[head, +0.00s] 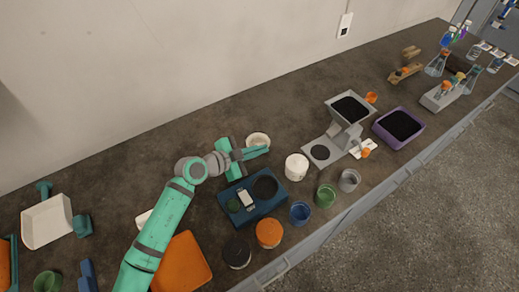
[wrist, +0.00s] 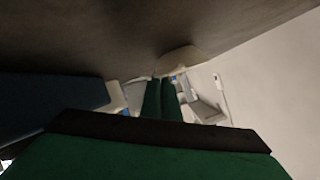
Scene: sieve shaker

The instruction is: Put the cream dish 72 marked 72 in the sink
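A small round cream dish (head: 257,139) is on the dark bench near the wall, just behind my gripper (head: 257,153). The number on it is too small to read. It also shows in the wrist view (wrist: 185,57), at the tips of my fingers. My green fingers (wrist: 163,78) are close together with a narrow gap, and their tips meet the dish's rim at its left end. The gripper looks shut on that rim. It is held low over the bench. I cannot make out a sink in either view.
A blue scale-like device (head: 252,199) stands just in front of the gripper. A white jar (head: 296,168) is to the right, with blue and green cups nearer the front edge. A grey machine (head: 338,135) and a purple tray (head: 399,126) stand further right.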

